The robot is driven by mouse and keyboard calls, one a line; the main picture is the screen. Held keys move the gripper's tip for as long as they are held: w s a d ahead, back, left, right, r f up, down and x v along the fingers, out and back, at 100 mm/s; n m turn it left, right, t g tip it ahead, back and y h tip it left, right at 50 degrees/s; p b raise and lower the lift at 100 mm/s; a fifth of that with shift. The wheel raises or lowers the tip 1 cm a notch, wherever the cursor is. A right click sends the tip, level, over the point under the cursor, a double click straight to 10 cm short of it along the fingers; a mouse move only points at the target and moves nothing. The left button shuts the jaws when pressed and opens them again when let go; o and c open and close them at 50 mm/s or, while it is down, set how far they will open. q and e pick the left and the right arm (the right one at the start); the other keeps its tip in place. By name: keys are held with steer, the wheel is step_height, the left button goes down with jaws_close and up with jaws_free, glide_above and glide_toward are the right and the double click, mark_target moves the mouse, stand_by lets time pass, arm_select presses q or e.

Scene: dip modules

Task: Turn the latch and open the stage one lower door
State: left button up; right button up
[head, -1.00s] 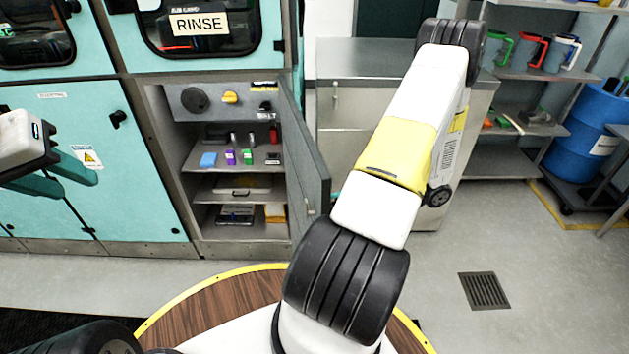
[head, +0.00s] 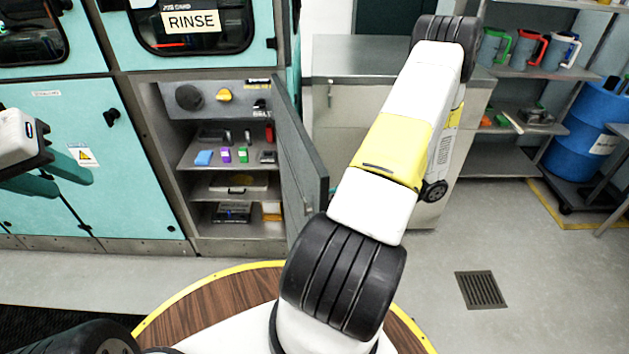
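A teal lower door (head: 70,200) at the left of the head view is closed, with a black latch knob (head: 112,117) near its upper right edge. Its small label is too small to read. My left gripper (head: 52,177) is in front of this door, left of and below the latch and apart from it. Its two teal fingers are spread with nothing between them. My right arm reaches up across the middle of the view; its gripper is not visible.
Right of the teal door, a compartment under the RINSE window (head: 190,20) stands open, its grey door (head: 300,155) swung outward. Small items sit on its shelves. A steel cabinet (head: 350,60), a rack of jugs and a blue barrel (head: 588,130) stand at the right.

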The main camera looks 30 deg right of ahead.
steer(key=shift+d, duration=0.1)
steer(key=s+d, duration=0.1)
steer(key=d, duration=0.6)
steer(key=shift+s+d, duration=0.2)
steer(key=shift+d, duration=0.05)
